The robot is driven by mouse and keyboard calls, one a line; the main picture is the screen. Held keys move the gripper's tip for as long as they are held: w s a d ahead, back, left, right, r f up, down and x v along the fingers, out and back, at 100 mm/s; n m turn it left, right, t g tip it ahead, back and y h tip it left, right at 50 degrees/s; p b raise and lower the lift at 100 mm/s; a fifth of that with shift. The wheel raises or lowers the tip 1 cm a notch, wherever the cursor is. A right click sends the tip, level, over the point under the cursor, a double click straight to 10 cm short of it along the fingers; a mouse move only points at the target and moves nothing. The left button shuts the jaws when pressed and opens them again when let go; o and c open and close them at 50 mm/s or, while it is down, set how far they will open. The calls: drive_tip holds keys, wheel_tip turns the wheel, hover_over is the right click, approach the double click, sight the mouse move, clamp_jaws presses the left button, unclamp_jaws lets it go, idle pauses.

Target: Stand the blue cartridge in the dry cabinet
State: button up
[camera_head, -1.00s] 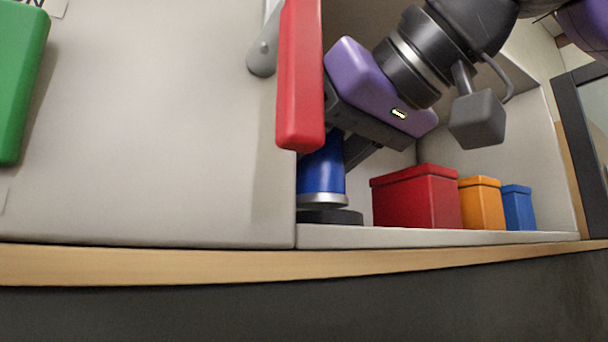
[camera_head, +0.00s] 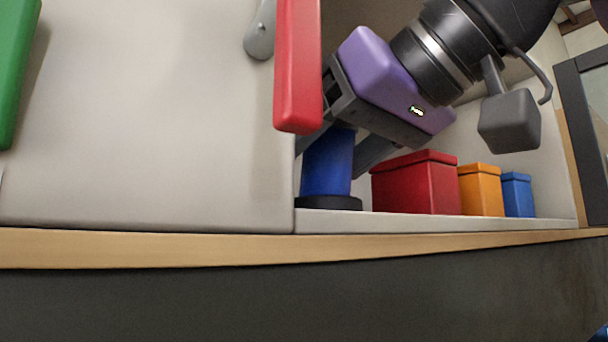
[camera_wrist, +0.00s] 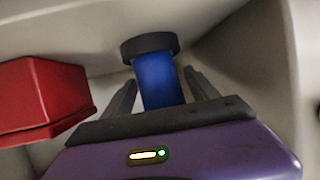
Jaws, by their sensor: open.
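The blue cartridge (camera_head: 328,165) stands upright in a low black round base (camera_head: 330,203) inside the dry cabinet (camera_head: 430,223), near the left of its opening. Its silver lower rim does not show, and its top is hidden by my gripper. My gripper (camera_head: 332,158) comes in from the upper right, tilted, with its fingers open on either side of the cartridge. In the wrist view the cartridge (camera_wrist: 158,82) sits between the spread fingers, with a visible gap on both sides, and its end meets the black base (camera_wrist: 150,46).
A red bin (camera_head: 416,184), an orange bin (camera_head: 481,190) and a blue bin (camera_head: 517,195) stand right of the cartridge. A red handle (camera_head: 298,70) hangs close to my gripper's left. A pale panel (camera_head: 150,130) covers the left; a green part (camera_head: 14,70) is at its far edge.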

sight(355, 130)
drive_tip(key=b+v, duration=0.2)
drive_tip(key=v, duration=0.8)
drive_tip(key=shift+s+d+r, duration=0.1)
drive_tip(key=shift+s+d, duration=0.15)
drive_tip(key=shift+d, duration=0.05)
